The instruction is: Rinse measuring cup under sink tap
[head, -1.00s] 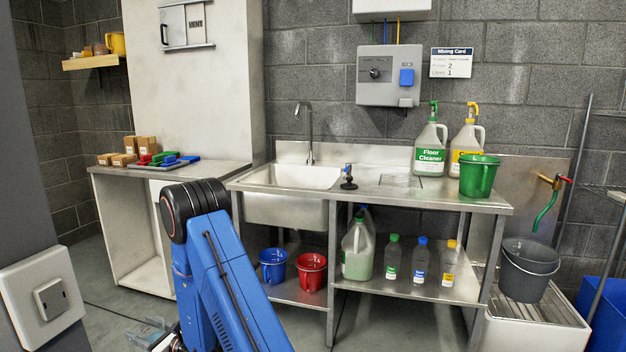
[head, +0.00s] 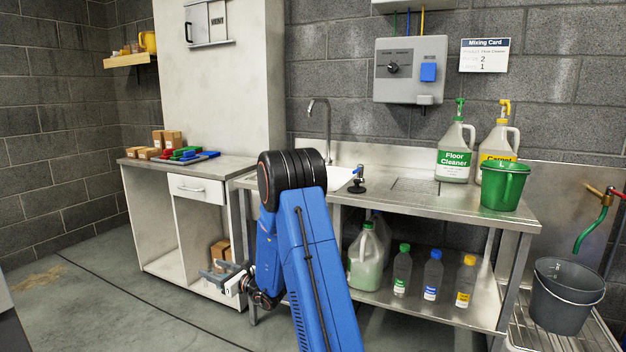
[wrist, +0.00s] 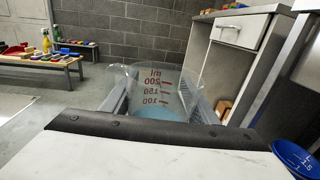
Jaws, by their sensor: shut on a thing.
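A clear measuring cup (wrist: 165,88) with red "ml" marks fills the middle of the wrist view. Light blue shows low in it. My gripper (wrist: 160,102) is shut on the cup, one finger on each side. In the head view my gripper (head: 222,276) is low at left-centre, in front of the white cabinet and left of the sink bench; the cup is hard to make out there. The steel sink (head: 341,177) is partly hidden behind my blue arm. The curved tap (head: 328,132) stands at its back edge.
The bench (head: 430,205) carries a green bucket (head: 504,186) and two jugs. Its lower shelf holds several bottles. A blue bucket (wrist: 297,158) shows at the wrist view's lower right. A grey bucket (head: 566,296) stands far right. Floor left of my gripper is clear.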

